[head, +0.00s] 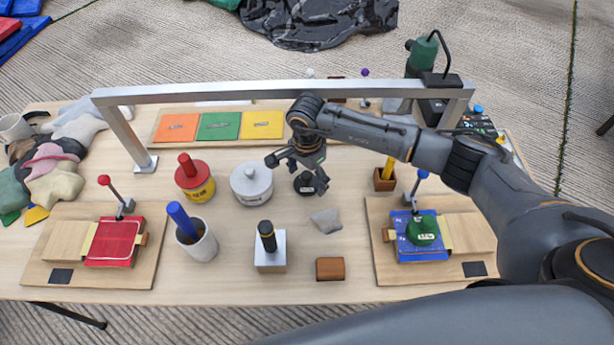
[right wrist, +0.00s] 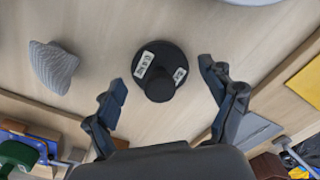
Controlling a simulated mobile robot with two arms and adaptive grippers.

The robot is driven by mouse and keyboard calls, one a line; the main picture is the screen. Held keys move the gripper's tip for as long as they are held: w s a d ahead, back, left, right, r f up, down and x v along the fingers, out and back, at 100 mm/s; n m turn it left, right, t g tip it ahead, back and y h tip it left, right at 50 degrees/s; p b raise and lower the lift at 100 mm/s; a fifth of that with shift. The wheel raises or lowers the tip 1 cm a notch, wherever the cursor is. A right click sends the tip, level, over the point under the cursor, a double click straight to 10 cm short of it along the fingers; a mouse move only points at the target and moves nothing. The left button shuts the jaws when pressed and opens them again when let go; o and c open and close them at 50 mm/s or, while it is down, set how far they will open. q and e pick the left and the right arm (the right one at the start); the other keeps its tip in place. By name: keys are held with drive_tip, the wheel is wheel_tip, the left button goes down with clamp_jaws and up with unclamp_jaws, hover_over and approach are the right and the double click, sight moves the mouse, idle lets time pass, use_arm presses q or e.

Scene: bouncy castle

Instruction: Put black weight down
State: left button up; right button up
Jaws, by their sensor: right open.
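The black weight (head: 306,184) stands upright on the wooden table in the head view, right of the grey-white weight. In the right wrist view the black weight (right wrist: 160,70) shows from above, with its knob and two white labels. My right gripper (head: 297,172) is open just over it. In the right wrist view the gripper's (right wrist: 163,78) fingers lie on either side of the weight, with a clear gap to each. My left gripper is not in view.
A grey-white weight (head: 251,184) and a red-and-yellow weight (head: 195,180) stand to the left. A grey stone (head: 326,221) lies in front. A metal frame (head: 230,93) spans the table behind. A green weight (head: 422,230) sits on the blue plate (head: 405,247) at right.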

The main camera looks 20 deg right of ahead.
sight(307, 175)
wheel_tip(307, 175, up, 12)
drive_tip(key=b, duration=0.2)
idle(0.6)
